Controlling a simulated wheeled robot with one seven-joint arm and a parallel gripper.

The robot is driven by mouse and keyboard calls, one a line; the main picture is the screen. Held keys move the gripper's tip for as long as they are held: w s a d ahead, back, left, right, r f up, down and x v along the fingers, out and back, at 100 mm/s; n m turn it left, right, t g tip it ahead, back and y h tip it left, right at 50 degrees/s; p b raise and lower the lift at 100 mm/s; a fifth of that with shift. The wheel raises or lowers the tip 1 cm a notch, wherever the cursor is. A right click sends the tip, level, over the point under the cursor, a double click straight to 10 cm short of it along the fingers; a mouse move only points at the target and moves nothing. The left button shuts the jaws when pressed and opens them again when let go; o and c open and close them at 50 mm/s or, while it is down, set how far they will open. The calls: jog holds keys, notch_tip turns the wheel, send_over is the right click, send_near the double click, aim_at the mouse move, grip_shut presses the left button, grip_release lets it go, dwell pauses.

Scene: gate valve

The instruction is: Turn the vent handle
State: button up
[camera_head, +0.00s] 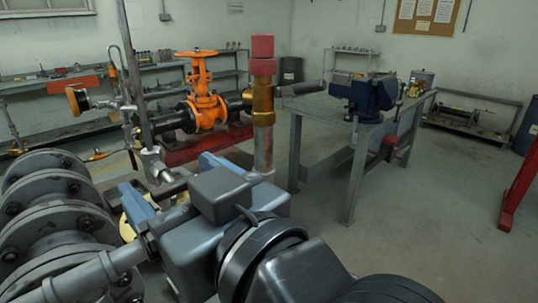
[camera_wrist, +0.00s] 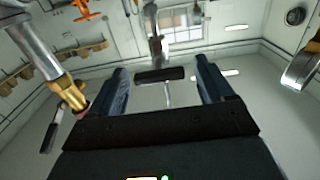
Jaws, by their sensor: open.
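My gripper (camera_head: 168,176) is open, its two blue fingers pointing away from my body. In the wrist view the gripper (camera_wrist: 160,68) has a dark bar-shaped handle (camera_wrist: 160,75) lying crosswise in the gap between its fingers. I take this bar as the vent handle; it sits on a thin silver pipe (camera_wrist: 154,40). Gaps show between the bar and both fingers, so it is not clamped. In the head view the handle (camera_head: 174,188) shows as a dark bar between the fingers, partly hidden by my wrist.
A brass valve (camera_head: 263,105) with a red top and a dark lever (camera_head: 300,88) stands just right of my gripper. An orange handwheel valve (camera_head: 204,100) is behind. Grey flanges (camera_head: 45,215) crowd the left.

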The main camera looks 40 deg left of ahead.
jog(key=shift+w+a, duration=0.15)
jog(key=shift+a, duration=1.05)
jog(key=shift+c, duration=0.5)
jog(key=c, duration=0.9)
jog(key=shift+c, duration=0.2)
